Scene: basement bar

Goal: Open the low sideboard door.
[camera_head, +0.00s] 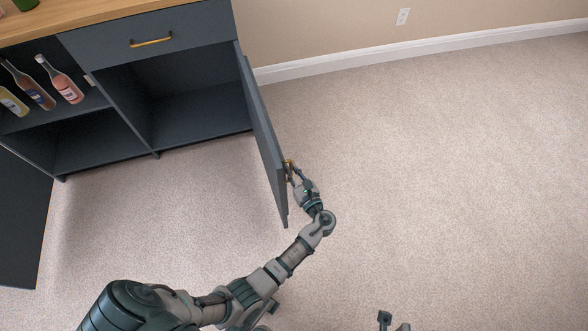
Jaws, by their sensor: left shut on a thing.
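The dark grey sideboard (148,50) stands at the upper left with a wooden top. Its right door (262,135) is swung wide open and stands out from the front, seen nearly edge-on. The compartment (190,95) behind it is exposed and looks empty. My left gripper (290,168) is at the brass handle (288,163) on the door's outer face, shut on it; the fingers partly hide the handle. A small part of what looks like my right gripper (393,322) shows at the bottom edge; most of it is out of view.
Another dark door panel (22,215) stands open at the left edge. Several bottles (62,80) lie tilted on a left shelf. A closed drawer with a brass handle (151,42) is above the compartment. The carpet (450,180) to the right is clear up to the wall.

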